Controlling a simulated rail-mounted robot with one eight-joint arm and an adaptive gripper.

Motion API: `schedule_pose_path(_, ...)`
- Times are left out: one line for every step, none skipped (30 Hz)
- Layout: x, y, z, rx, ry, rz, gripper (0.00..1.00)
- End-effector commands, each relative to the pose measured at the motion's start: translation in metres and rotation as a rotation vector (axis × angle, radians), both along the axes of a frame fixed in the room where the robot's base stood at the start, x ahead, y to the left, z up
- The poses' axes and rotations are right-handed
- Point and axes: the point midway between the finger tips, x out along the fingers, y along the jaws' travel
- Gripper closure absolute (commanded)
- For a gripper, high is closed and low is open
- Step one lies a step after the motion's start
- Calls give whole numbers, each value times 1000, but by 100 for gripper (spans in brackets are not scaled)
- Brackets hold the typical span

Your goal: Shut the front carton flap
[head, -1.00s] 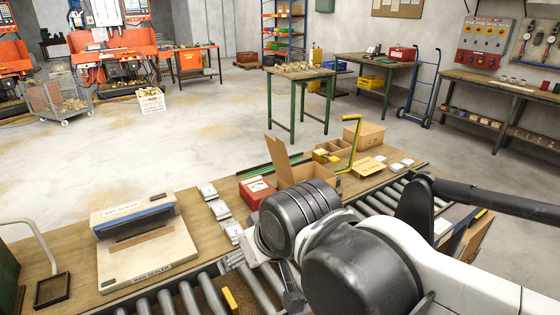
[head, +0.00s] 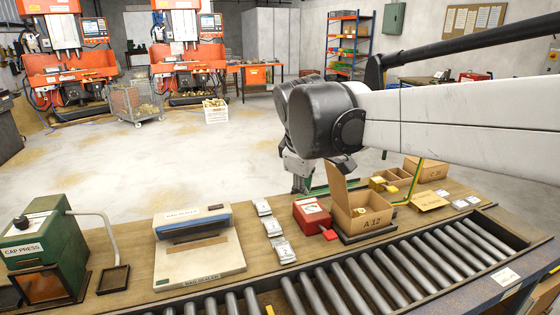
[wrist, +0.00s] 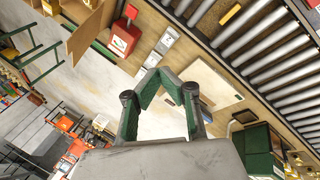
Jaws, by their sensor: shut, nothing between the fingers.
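The open brown carton marked A 12 (head: 374,224) stands on the bench beside the rollers in the head view. A tall flap (head: 338,188) stands upright at its left side. Its front wall is visible, but I cannot clearly make out the front flap. My gripper (head: 299,184) is beyond and left of the carton, above the bench's far edge, apart from the carton; its fingertips are hard to see there. In the wrist view my gripper (wrist: 168,76) is shut and empty, its green-padded fingers meeting. Part of the carton (wrist: 88,32) shows at upper left there.
A red box (head: 311,214) sits just left of the carton, with white packets (head: 283,250) and the bag sealer (head: 200,250) further left. A roller conveyor (head: 370,280) runs along the front.

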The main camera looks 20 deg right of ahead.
Motion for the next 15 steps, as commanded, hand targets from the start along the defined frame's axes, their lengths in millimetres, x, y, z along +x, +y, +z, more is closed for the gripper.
schedule_pose_path(16,-7,6,-30,29,36,100)
schedule_pose_path(23,-10,8,-50,50,60,100)
schedule_pose_path(34,-16,11,-76,75,93,100)
schedule_pose_path(41,-20,12,-93,95,117,100)
schedule_pose_path(49,-24,14,-112,117,141,100)
schedule_pose_path(59,-29,16,-136,143,172,100)
schedule_pose_path(66,-33,17,-151,165,196,100)
schedule_pose_path(74,-37,17,-169,185,220,100)
schedule_pose_path(84,-43,18,-190,215,252,100)
schedule_pose_path(92,-47,19,-205,236,276,100)
schedule_pose_path(99,-51,19,-221,258,300,100)
schedule_pose_path(109,-56,19,-240,289,332,100)
schedule_pose_path(116,-60,19,-253,310,356,100)
schedule_pose_path(123,-65,18,-267,334,379,100)
schedule_pose_path(133,-70,17,-283,364,410,100)
